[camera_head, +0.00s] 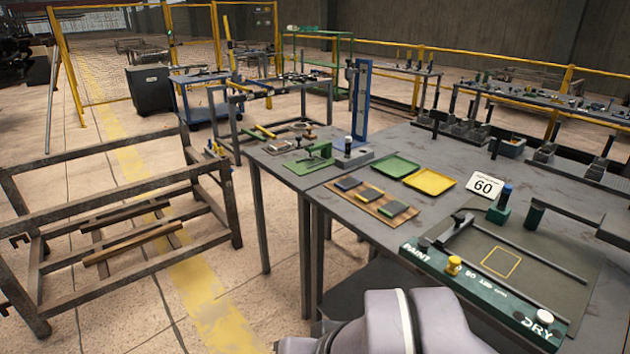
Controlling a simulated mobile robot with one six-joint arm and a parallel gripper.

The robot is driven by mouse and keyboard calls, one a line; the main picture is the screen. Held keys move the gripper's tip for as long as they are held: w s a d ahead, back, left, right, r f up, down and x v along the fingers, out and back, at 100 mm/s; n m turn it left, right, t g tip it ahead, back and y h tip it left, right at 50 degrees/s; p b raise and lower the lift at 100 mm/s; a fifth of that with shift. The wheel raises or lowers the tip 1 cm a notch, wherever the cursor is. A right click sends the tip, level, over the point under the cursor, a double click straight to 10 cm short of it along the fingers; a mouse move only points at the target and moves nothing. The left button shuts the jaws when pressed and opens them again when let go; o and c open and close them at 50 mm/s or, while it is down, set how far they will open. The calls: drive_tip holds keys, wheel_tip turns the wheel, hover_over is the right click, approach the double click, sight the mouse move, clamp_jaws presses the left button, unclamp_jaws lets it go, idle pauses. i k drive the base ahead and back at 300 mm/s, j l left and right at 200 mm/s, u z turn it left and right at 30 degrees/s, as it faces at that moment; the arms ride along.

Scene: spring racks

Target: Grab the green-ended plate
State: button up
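Several small dark plates lie side by side on a brown wooden board (343,202) near the left edge of the grey table. The far plate (348,183) is dark, and its end colour is too small to tell. The middle plate (371,195) shows a yellow end. The near plate (393,208) is dark with what may be a greenish end, too small to be sure. A pale grey link of my arm shows at the bottom centre, in front of the table. My gripper is out of view, so its fingers and anything in them are hidden.
A green tray (397,167) and a yellow tray (430,181) lie behind the board.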

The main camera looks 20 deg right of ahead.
sight(391, 210)
drive_tip(key=i+z, duration=0.2)
drive_tip(key=i, duration=0.2)
drive_tip(key=i+j+z, duration=0.15)
drive_tip(key=i, duration=0.2)
drive_tip(key=i+j+z, duration=0.2)
drive_tip(key=i, duration=0.2)
drive_tip(key=i+l+z, duration=0.15)
drive_tip(key=z, duration=0.3)
drive_tip(key=i+z, duration=0.2)
drive_tip(key=z, duration=0.3)
drive_tip(key=i+z, duration=0.2)
drive_tip(key=z, duration=0.25)
drive_tip(key=i+z, duration=0.2)
drive_tip(key=z, duration=0.3)
